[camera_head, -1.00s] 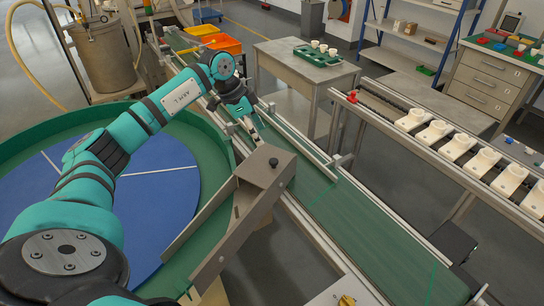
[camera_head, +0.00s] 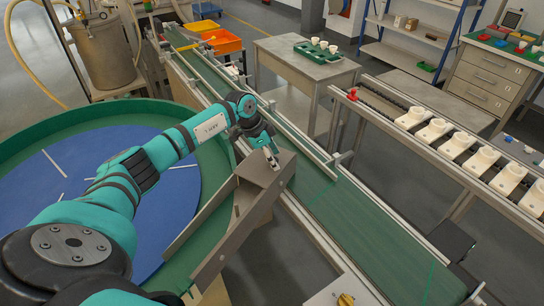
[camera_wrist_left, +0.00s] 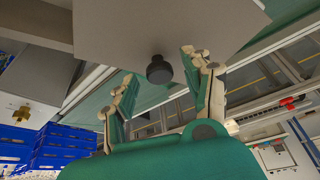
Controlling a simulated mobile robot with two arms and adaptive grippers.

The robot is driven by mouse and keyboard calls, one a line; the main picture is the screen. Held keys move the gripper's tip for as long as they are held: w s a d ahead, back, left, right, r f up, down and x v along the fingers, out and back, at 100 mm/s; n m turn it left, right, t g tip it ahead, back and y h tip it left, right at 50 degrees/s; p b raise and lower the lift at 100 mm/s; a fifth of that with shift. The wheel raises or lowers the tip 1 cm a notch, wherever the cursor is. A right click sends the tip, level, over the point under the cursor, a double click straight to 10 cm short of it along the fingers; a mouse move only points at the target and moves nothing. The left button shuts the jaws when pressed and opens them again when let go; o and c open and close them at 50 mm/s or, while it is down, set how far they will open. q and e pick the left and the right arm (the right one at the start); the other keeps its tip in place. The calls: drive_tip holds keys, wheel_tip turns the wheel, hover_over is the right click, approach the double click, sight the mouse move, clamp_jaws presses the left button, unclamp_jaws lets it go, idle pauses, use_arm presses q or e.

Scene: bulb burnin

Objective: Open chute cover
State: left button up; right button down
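The chute (camera_head: 225,235) is a grey-brown metal trough sloping from the conveyor side down to the green-rimmed round table. Its flat cover (camera_head: 258,172) lies over the upper end and appears closed. The cover carries a black knob (camera_wrist_left: 159,70), which is largely hidden by my gripper in the head view. My left gripper (camera_head: 271,158) is at the knob above the cover. In the left wrist view its two fingers are spread, one on each side of the knob, with gaps visible. My right gripper is not in view.
A green conveyor belt (camera_head: 365,235) runs beside the chute. The round table (camera_head: 175,215) has a blue disc inside a green rim. A rack with white sockets (camera_head: 436,130) stands at the right. A table with a green tray (camera_head: 318,54) and orange bins (camera_head: 221,40) are farther back.

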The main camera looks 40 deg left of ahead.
use_arm(q)
clamp_jaws()
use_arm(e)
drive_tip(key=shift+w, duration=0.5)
use_arm(q)
drive_tip(key=shift+a+r, duration=0.1)
drive_tip(key=shift+r, duration=0.05)
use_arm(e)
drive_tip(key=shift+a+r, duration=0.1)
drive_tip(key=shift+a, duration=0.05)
